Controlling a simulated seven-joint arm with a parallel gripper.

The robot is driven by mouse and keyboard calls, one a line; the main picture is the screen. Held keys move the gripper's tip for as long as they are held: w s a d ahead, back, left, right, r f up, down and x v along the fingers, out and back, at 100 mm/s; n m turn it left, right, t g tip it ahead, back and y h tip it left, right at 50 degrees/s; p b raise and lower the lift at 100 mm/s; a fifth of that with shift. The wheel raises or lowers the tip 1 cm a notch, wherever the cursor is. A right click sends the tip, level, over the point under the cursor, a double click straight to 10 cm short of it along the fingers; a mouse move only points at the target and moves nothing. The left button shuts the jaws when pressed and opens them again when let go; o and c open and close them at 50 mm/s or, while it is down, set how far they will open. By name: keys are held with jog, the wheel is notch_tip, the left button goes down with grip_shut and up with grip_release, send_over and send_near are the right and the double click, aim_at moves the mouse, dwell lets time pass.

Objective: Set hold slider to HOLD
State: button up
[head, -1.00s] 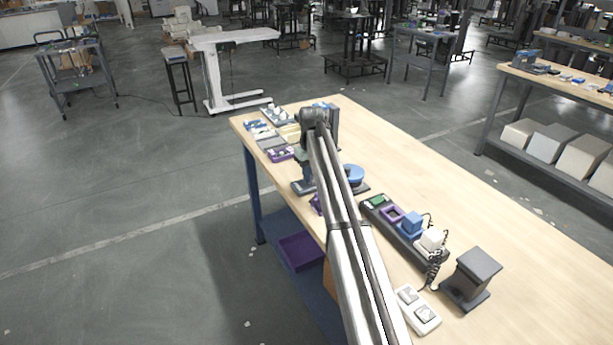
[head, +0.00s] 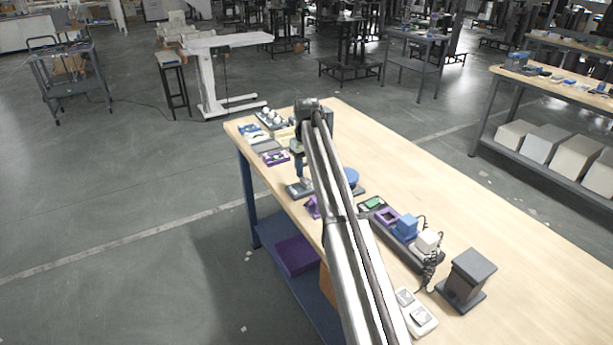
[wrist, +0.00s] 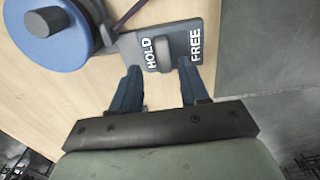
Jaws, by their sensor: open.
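The hold slider is a grey knob (wrist: 162,52) on a dark plate (wrist: 180,32) marked HOLD and FREE in the wrist view. The knob stands between the two words, close beside HOLD. My gripper (wrist: 160,75) is open, with one blue finger near the HOLD side and the other below FREE. The fingertips are close to the plate's near edge; contact cannot be told. In the head view my gripper (head: 300,175) is over the left part of the bench, partly hidden by my arm.
A blue disc (wrist: 55,45) with a grey hub sits left of the plate. The bench edge lies just right of the plate. In the head view, a dark strip with blue (head: 407,226) and white (head: 428,241) blocks and a dark stand (head: 468,275) are right of my arm.

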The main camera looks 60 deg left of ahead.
aim_at(307, 180)
notch_tip(307, 180, up, 10)
dwell(0.4)
jog(key=shift+f, duration=0.1)
